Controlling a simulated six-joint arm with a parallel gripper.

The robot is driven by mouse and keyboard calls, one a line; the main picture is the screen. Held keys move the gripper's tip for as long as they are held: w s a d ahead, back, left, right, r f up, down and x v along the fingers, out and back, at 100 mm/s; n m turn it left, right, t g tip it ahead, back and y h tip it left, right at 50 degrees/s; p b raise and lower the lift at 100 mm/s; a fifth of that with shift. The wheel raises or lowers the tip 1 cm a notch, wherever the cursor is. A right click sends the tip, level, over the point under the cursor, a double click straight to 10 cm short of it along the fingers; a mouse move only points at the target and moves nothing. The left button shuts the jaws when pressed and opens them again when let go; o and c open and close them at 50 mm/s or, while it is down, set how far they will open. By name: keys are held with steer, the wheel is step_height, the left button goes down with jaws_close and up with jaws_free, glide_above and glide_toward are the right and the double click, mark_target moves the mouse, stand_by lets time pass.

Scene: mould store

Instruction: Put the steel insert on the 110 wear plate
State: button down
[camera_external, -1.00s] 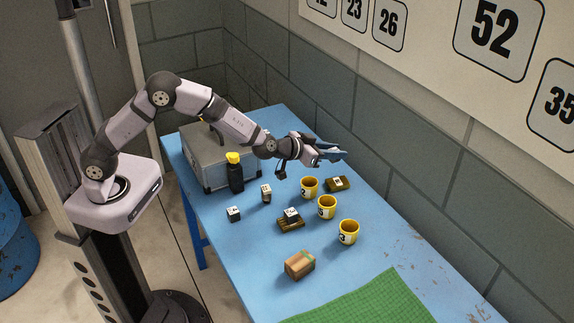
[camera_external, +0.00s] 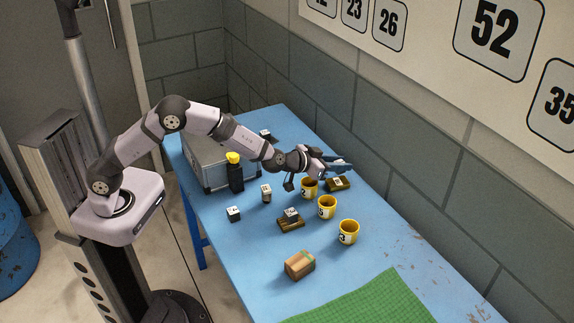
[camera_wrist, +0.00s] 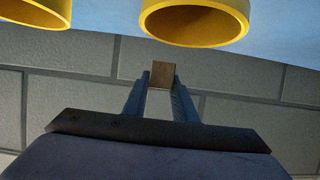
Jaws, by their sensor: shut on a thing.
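My gripper (camera_external: 343,165) points towards the back wall, above the table near the yellow cups. In the wrist view its fingers (camera_wrist: 161,88) are closed on a small brown-looking block (camera_wrist: 161,70); I cannot read any mark on it or confirm that it is the steel insert. In the outside view the block is not clearly visible. One brass-coloured plate (camera_external: 285,226) carries a grey labelled cube (camera_external: 291,214). Another brass-coloured plate (camera_external: 344,185), with a pale label, lies beyond the cups, under the gripper. The plates' numbers are too small to read.
Several yellow cups (camera_external: 348,233) stand in a row close to the gripper. A dark labelled cube (camera_external: 233,214), a tan labelled block (camera_external: 266,194), a black bottle (camera_external: 236,178), a grey case (camera_external: 208,160) and a brown box (camera_external: 300,265) are around. A green mat (camera_external: 370,303) lies in front.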

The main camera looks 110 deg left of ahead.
steer(key=shift+f+b, duration=0.3)
steer(key=shift+f, duration=1.65)
steer(key=shift+f, duration=0.2)
steer(key=c, duration=1.4)
jaws_free()
steer(key=shift+c, duration=0.2)
steer(key=shift+r, duration=0.2)
steer(key=b+v, duration=0.1)
steer(key=v, duration=1.1)
